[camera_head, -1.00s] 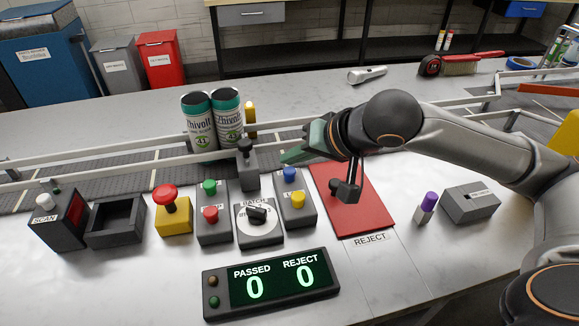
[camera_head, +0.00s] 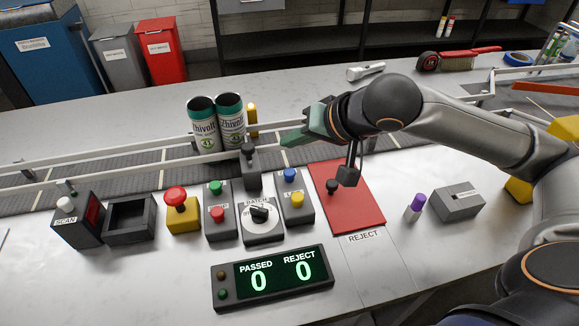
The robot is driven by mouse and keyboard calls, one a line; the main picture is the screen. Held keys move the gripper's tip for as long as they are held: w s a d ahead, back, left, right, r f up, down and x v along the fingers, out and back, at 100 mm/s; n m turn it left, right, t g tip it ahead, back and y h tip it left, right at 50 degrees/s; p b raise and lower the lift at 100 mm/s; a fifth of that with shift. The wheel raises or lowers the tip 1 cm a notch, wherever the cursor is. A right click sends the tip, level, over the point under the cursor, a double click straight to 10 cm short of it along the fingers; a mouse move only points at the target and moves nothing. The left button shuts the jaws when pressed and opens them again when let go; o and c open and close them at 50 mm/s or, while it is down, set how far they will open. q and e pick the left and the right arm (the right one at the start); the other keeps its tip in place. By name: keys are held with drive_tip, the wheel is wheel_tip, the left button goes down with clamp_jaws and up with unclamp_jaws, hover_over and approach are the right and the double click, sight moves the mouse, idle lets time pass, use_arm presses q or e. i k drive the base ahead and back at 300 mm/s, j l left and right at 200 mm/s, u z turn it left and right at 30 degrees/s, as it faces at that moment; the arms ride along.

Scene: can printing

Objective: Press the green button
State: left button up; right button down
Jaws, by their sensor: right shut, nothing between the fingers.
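The green button (camera_head: 215,187) sits at the top of a dark grey box (camera_head: 221,230), above a red button (camera_head: 218,214) on the same box. My right gripper (camera_head: 290,139) is shut and empty, its green fingers pointing left over the conveyor's near rail. It is to the right of and above the green button, apart from it. The button is in plain view, nothing covering it. My left gripper is not in view.
A lever (camera_head: 249,165) stands between gripper and green button. Two cans (camera_head: 204,125) stand on the conveyor. Beside the button box are a yellow box with a red mushroom button (camera_head: 176,197), a rotary dial (camera_head: 260,213) and a blue-yellow button box (camera_head: 293,209). A counter display (camera_head: 273,279) reads 0 and 0.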

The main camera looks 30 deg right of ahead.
sight(215, 186)
drive_tip(key=k+j, duration=0.65)
drive_tip(key=k, duration=0.25)
